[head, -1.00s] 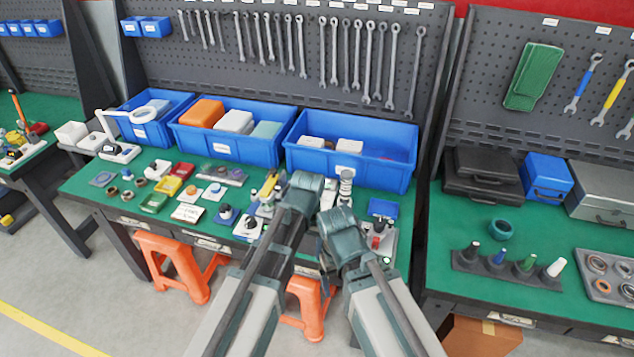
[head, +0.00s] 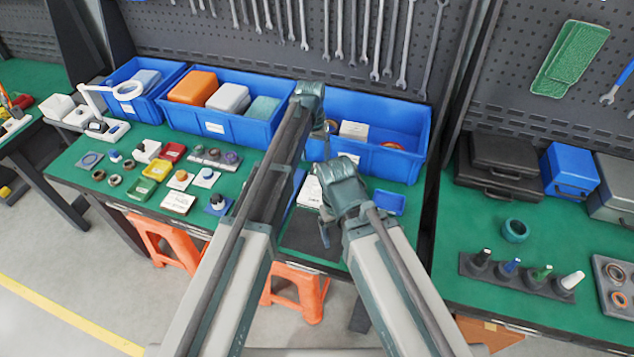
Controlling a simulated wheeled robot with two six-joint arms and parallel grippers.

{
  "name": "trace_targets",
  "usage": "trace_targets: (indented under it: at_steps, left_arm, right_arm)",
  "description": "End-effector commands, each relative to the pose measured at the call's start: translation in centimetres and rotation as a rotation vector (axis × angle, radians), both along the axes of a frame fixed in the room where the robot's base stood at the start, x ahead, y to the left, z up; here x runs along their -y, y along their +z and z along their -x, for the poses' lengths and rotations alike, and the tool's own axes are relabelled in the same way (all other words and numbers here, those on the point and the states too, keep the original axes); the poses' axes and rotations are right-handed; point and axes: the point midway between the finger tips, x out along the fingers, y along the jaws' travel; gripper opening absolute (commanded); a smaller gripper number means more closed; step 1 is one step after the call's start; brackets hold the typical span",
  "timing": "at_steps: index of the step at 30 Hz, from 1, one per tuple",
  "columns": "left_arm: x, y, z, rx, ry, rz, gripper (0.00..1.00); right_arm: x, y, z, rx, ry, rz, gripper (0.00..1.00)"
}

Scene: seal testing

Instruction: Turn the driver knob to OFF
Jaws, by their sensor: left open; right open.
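The driver knob cannot be made out. The middle and right front of the bench (head: 60,172), where small devices stood in view before, is largely covered by my arms. My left gripper (head: 331,127) is the higher one, open, in front of the right blue bin, with its fingers mostly hidden by its wrist. My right gripper (head: 326,226) is open and points down over the bench's front part. Its fingers are small and partly hidden.
Blue bins (head: 205,140) line the back of the bench under hanging wrenches. Small coloured parts, including a yellow block (head: 158,168), lie at the left. A small blue tray (head: 389,203) is right of my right gripper. Orange stools (head: 300,285) stand below.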

Motion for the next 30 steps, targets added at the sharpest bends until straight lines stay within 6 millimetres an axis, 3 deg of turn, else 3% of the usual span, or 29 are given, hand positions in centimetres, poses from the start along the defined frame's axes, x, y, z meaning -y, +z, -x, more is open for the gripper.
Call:
trace_targets:
  at_steps: [8,30]
  left_arm:
    - [0.1,-2.5,0.0,0.0,0.0,-0.001,0.76]
    - [0.5,-12.7,0.1,0.0,0.0,-0.001,0.76]
  right_arm:
    - [0.0,-2.5,0.0,0.0,-0.001,0.0,0.85]
    - [0.0,-12.7,0.0,0.0,-0.002,0.0,0.85]
